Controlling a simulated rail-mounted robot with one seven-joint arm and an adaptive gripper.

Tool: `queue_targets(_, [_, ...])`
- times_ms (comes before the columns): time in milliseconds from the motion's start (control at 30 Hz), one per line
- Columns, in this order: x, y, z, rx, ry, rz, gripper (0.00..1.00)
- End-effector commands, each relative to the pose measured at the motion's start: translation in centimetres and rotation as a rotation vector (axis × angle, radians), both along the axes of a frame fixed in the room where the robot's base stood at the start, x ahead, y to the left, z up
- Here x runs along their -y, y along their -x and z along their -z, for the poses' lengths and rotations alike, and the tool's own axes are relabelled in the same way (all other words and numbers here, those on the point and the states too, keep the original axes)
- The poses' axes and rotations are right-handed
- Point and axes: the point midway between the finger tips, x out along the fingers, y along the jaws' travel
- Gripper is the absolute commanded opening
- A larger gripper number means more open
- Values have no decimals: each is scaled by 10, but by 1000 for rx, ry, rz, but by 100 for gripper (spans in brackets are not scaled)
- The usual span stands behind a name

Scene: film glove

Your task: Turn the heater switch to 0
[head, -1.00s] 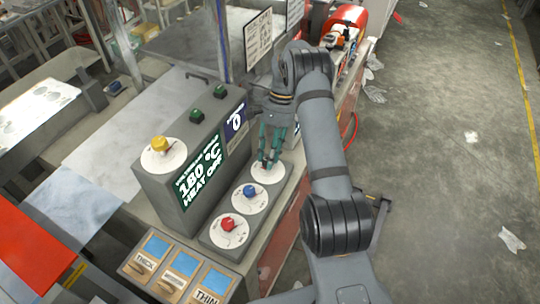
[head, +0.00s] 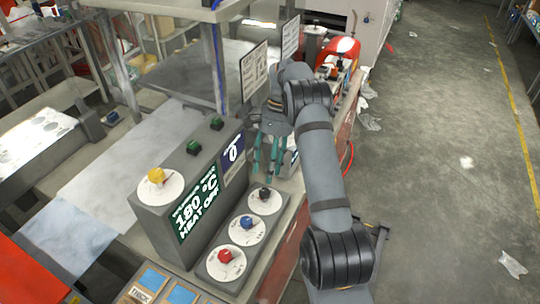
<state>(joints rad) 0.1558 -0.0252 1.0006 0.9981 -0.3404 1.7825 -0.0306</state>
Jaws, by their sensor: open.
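A grey control box carries a display (head: 197,205) reading 180 °C and HEAT OFF, and a smaller blue panel (head: 233,156) showing a 0. On the low panel beside it, a black knob (head: 265,194), a blue knob (head: 247,223) and a red knob (head: 225,256) sit on white dials. A yellow knob (head: 156,176) sits on a dial on top of the box. The labels around the knobs are too small to read, so I cannot tell by label which is the heater switch. My gripper (head: 267,174) is open and empty, its teal fingers above and just behind the black knob.
Two green buttons (head: 205,135) are on top of the control box. Sign boards (head: 256,72) and a red machine (head: 344,50) stand behind my gripper. Thickness sample cards (head: 165,290) lie at the front.

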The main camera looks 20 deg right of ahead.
Motion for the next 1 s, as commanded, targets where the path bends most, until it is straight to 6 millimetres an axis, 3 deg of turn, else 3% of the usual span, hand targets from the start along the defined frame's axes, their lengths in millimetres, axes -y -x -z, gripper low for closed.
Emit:
queue_targets(167, [8,-10,-29,5,2,0,48])
queue_targets(333, [11,-14,-42,0,0,-4,48])
queue_targets(1000, [12,-16,-51,-1,-1,-1,48])
